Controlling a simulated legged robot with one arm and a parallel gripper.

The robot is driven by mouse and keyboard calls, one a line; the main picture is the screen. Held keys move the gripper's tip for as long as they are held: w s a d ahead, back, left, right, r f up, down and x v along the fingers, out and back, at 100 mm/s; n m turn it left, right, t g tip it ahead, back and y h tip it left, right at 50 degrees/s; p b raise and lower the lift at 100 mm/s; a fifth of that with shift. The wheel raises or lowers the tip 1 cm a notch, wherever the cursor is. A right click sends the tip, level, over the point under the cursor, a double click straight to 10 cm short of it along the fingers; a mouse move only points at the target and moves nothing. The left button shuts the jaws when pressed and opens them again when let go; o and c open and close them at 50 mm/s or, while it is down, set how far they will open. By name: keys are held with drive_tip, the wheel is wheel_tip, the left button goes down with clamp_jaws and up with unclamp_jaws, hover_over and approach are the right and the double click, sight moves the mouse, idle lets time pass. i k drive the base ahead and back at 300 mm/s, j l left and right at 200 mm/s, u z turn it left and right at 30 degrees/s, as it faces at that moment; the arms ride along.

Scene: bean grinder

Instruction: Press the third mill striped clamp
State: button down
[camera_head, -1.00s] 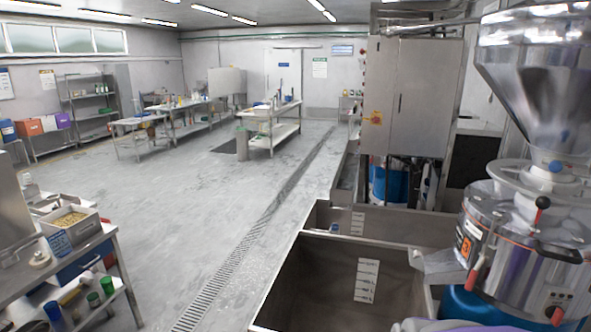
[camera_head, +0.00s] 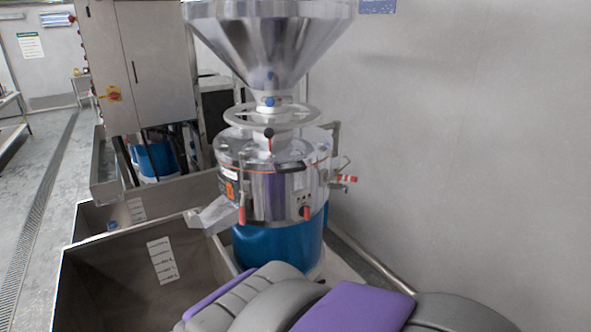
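A steel mill (camera_head: 270,175) with an orange number label, which looks like a 3, stands near the centre. A large metal hopper (camera_head: 270,40) is on top and a blue base (camera_head: 278,243) is below. A small red-and-white striped clamp (camera_head: 346,179) sticks out from the right side of the mill, toward the wall. Red-handled levers (camera_head: 242,208) show on its front and top. My grey and purple arm fills the bottom of the view, below and in front of the mill. My gripper is not visible.
An open steel bin (camera_head: 110,275) stands left of the mill, with a spout (camera_head: 212,214) above its edge. A metal cabinet (camera_head: 140,65) is behind on the left. A plain wall (camera_head: 460,140) closes the right side. Open floor (camera_head: 30,230) lies at far left.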

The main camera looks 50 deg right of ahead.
sight(350, 179)
drive_tip(key=l+z, duration=0.15)
drive_tip(key=z, duration=0.25)
drive_tip(key=i+l+z, duration=0.1)
drive_tip(key=z, duration=0.3)
drive_tip(key=k+j+z, duration=0.15)
drive_tip(key=z, duration=0.75)
